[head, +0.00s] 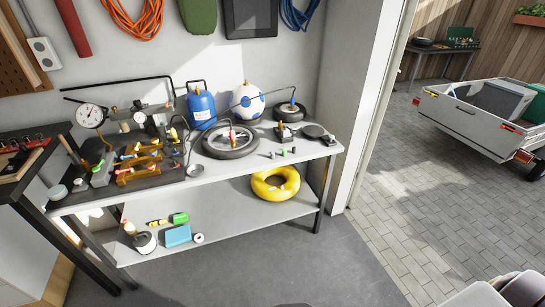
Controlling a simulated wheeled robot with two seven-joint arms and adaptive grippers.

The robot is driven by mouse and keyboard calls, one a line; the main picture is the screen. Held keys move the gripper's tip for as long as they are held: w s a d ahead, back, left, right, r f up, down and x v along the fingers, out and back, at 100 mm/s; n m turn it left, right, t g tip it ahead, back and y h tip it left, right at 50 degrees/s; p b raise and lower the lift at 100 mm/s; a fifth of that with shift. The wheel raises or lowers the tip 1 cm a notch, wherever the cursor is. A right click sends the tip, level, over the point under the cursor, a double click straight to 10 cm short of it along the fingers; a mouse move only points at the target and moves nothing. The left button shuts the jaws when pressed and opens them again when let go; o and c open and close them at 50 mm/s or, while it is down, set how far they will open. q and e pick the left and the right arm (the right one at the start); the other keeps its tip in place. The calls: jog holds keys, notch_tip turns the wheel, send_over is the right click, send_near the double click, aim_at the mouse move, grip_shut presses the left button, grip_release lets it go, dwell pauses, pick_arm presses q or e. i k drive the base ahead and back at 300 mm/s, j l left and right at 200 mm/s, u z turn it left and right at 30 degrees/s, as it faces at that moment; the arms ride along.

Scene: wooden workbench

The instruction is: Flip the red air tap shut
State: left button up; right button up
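A brass air manifold (139,175) with several small coloured tap handles sits on a dark mat at the left of the grey bench. Another small red part (232,135) stands at the wheel lying on the bench. Neither of my grippers can be made out. Pale and dark rounded parts at the bottom right corner look like part of my own arm.
A yellow ring (275,190) is on the lower shelf. The floor in front is clear.

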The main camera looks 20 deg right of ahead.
aim_at(131, 169)
jog(key=i+j, duration=0.25)
jog(key=j, duration=0.2)
jog(key=i+j, duration=0.3)
jog(key=j, duration=0.15)
jog(key=i+j, duration=0.25)
jog(key=j, duration=0.15)
jog(key=i+j, duration=0.25)
jog(key=j, duration=0.2)
jog(key=j+z, duration=0.15)
jog(key=z, duration=0.2)
jog(key=k+j+z, duration=0.1)
jog(key=z, duration=0.25)
jog(key=k+z, duration=0.1)
jog(key=z, duration=0.25)
jog(key=j, duration=0.05)
